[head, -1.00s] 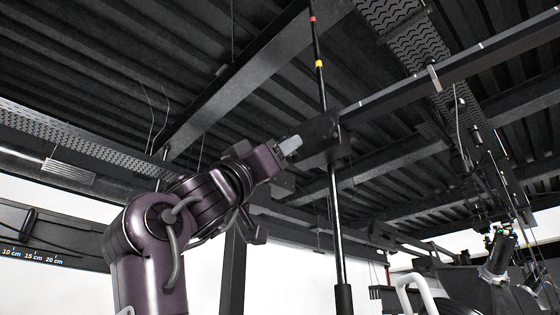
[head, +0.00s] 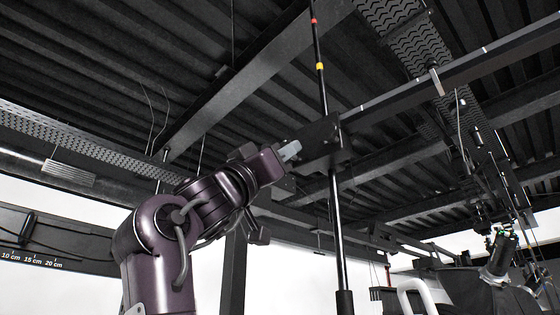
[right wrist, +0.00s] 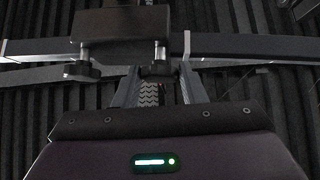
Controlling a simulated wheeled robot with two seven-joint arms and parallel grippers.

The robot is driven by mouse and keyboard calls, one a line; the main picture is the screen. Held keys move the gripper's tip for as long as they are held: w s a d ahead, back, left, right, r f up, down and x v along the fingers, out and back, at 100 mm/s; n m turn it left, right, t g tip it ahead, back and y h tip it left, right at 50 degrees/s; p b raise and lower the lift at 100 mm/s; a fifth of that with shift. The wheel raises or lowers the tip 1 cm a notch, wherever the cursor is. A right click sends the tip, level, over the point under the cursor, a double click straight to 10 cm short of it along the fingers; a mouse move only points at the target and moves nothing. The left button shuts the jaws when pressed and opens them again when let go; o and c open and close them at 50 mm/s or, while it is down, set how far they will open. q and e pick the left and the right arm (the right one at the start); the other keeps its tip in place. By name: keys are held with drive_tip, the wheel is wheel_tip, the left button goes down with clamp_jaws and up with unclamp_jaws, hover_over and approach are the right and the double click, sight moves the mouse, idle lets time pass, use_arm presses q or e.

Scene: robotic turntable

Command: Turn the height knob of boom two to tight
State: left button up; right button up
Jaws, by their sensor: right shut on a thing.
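The boom (head: 440,80) runs from the upper right to a dark clamp block (head: 322,143) on an upright pole (head: 320,85) with red and yellow bands. My right gripper (head: 291,150) is at the left side of this block. In the right wrist view the block (right wrist: 120,32) is at the top, with a dark knob on a metal stem (right wrist: 82,67) at lower left. A second knob (right wrist: 160,70) sits between the tips of my right gripper (right wrist: 158,80), which is shut on it. The fingers partly hide that knob. My left gripper is not in view.
Dark ceiling beams (head: 235,85) and a perforated tray (head: 75,130) are overhead. Dark equipment with a white curved handle (head: 415,295) stands at lower right. A dark panel with a centimetre scale (head: 40,255) is at lower left.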

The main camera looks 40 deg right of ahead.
drive_tip(key=shift+m+g, duration=0.5)
drive_tip(key=shift+w+r+m+g+y, duration=0.1)
drive_tip(key=shift+m+g+y, duration=0.5)
drive_tip(key=shift+m+g, duration=1.1)
drive_tip(key=shift+w+m+g+y, duration=0.1)
drive_tip(key=shift+m+g+y, duration=0.5)
drive_tip(key=shift+m+g, duration=1.1)
drive_tip(key=shift+w+r+m+g+y, duration=0.1)
drive_tip(key=shift+m+g+y, duration=0.5)
drive_tip(key=shift+m+g, duration=1.05)
drive_tip(key=shift+a+m+y, duration=0.1)
drive_tip(key=shift+m+y, duration=0.4)
drive_tip(key=shift+m, duration=0.65)
drive_tip(key=o, duration=1)
